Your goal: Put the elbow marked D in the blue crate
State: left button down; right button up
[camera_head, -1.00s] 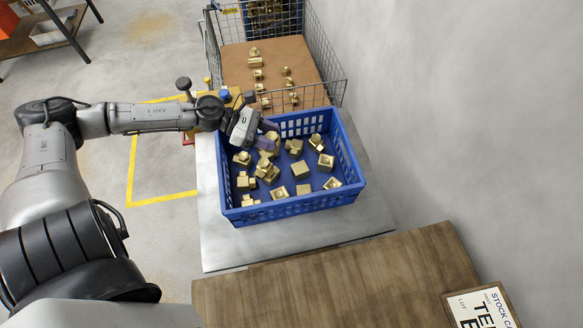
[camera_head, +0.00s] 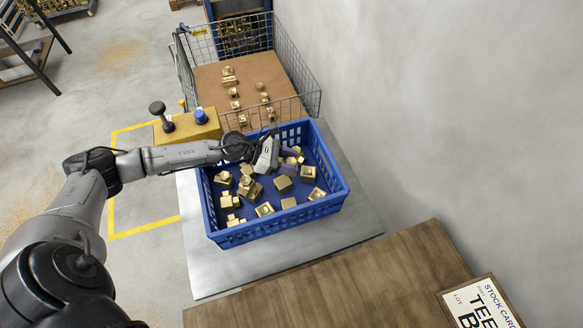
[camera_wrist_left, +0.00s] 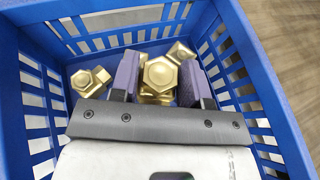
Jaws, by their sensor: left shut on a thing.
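The blue crate (camera_head: 219,238) stands on a grey metal table, with several brass fittings inside. My left gripper (camera_head: 290,158) is down in the crate near its back right side. In the left wrist view its two purple fingers (camera_wrist_left: 160,80) are shut on a brass elbow (camera_wrist_left: 161,73) with a hexagonal end. Other brass pieces lie close around and beneath it, so its lower part is hard to make out. I cannot read any letter on it. My right gripper is not in view.
A wire basket (camera_head: 312,102) with a brown board and more brass fittings stands behind the crate. A yellow control box (camera_head: 187,126) with knobs is at its left. A wooden bench (camera_head: 345,280) with a stock card (camera_head: 480,305) is in front.

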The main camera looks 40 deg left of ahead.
pick_arm(q)
jog(key=shift+w+d+f, duration=0.15)
jog(key=shift+w+d, duration=0.1)
jog(key=shift+w, duration=0.05)
jog(key=shift+f+b, duration=0.3)
jog(key=shift+f, duration=1.75)
jog(key=shift+f, duration=0.15)
jog(key=c, duration=0.6)
grip_release()
